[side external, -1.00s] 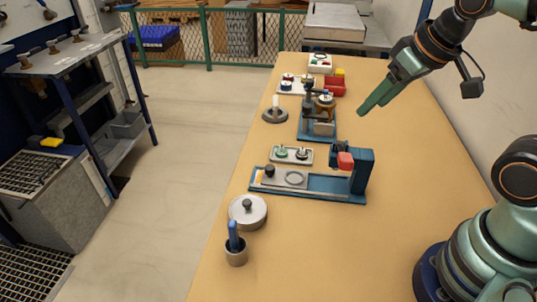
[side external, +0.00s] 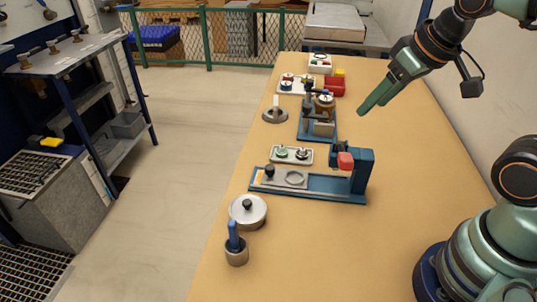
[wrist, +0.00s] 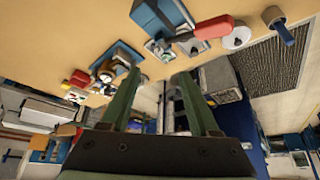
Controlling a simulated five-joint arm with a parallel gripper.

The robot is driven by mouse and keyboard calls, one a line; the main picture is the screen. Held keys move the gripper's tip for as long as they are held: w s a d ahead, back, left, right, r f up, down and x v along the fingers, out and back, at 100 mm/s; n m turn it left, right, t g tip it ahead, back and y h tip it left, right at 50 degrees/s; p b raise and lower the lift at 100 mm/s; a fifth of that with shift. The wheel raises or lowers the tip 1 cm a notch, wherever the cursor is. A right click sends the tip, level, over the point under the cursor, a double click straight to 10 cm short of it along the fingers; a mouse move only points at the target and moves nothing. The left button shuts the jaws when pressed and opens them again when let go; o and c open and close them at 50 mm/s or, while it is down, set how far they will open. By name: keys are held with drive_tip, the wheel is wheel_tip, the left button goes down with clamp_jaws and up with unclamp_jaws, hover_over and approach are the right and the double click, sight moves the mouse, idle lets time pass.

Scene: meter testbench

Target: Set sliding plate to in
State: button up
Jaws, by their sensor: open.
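The sliding plate (side external: 296,180) is a flat grey plate with a round ring on it and a black knob (side external: 270,171) near its left end. It lies on a long blue base (side external: 325,196) and extends left from a blue upright housing (side external: 362,172) with a red block (side external: 345,161) on it. In the wrist view the blue housing (wrist: 155,15) and red part (wrist: 213,27) show at the top. My gripper (side external: 374,104) is open and empty, in the air above the table, behind and right of the plate fixture. Its two green fingers (wrist: 158,74) are apart in the wrist view.
A small tray with two knobs (side external: 292,154) sits just behind the plate. A second blue fixture (side external: 317,125) stands farther back. A lidded metal pot (side external: 248,211) and a cup with a blue handle (side external: 236,251) stand in front.

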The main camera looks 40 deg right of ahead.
idle(0.4)
drive_tip(key=n+g, duration=0.6)
drive_tip(key=n, duration=1.2)
hover_over(270, 167)
wheel_tip(270, 167, down, 10)
wheel_tip(270, 167, down, 12)
drive_tip(key=shift+r, duration=0.15)
clamp_jaws()
drive_tip(key=shift+r, duration=0.1)
